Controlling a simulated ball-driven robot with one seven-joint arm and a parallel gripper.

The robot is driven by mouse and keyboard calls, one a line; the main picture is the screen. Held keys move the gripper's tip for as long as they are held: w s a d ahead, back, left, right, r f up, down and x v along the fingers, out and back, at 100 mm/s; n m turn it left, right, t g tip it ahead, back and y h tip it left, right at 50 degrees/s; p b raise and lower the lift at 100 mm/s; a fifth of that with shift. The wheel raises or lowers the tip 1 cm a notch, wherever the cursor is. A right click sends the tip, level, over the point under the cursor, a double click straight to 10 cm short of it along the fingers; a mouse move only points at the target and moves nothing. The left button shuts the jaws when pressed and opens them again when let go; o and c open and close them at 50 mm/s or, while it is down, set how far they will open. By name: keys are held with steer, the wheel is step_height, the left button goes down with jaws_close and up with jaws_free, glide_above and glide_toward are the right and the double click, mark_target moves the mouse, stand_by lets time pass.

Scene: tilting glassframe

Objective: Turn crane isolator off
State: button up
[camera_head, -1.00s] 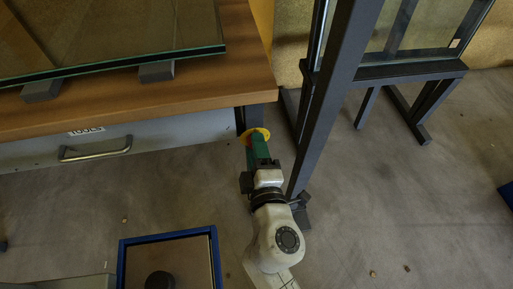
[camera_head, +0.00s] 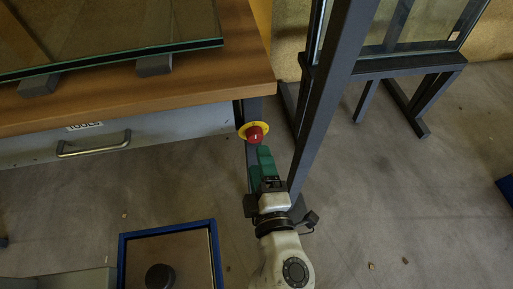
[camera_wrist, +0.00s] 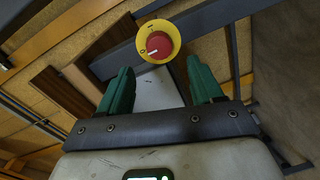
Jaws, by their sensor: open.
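The crane isolator is a red rotary knob (camera_head: 255,133) on a round yellow plate (camera_head: 242,128), mounted by the dark post under the workbench's right corner. In the wrist view the red knob (camera_wrist: 159,46) has a white pointer mark directed to the left, towards a small mark on the yellow plate (camera_wrist: 171,27). My gripper (camera_head: 262,150) has green fingers and is just below the knob in the head view. In the wrist view my gripper (camera_wrist: 158,80) is open and empty, with the knob beyond the fingertips, roughly between them. No contact shows.
The wooden workbench (camera_head: 200,90) with a glass pane and a drawer labelled TOOLS (camera_head: 150,132) is at left. A dark upright frame (camera_head: 325,100) stands close on the gripper's right. A blue-rimmed tray (camera_head: 168,234) is at lower left. Floor at right is mostly clear.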

steer(key=v, duration=0.4)
steer(key=shift+s+d, duration=0.1)
steer(key=shift+s, duration=0.25)
steer(key=d+f+m+g+h, duration=0.2)
steer(key=d+f+m+h, duration=0.15)
steer(key=d, duration=0.45)
steer(key=d+f+m+g+h, duration=0.2)
steer(key=d+m+h, duration=0.1)
steer(key=d+m, duration=0.3)
steer(key=d+f+m+g+h, duration=0.2)
steer(key=d+f+m+h, duration=0.1)
steer(key=d, duration=0.6)
steer(key=s+d+f+m+g+y, duration=0.25)
steer(key=s+f+g, duration=0.2)
steer(key=s, duration=0.25)
steer(key=s+d+f+m+g+y, duration=0.2)
steer(key=s+f+m+g, duration=0.25)
steer(key=s, duration=0.35)
step_height(320, 180, up, 30)
steer(key=p, duration=2.8)
steer(key=shift+n+g+p, duration=0.3)
steer(key=shift+n, duration=0.05)
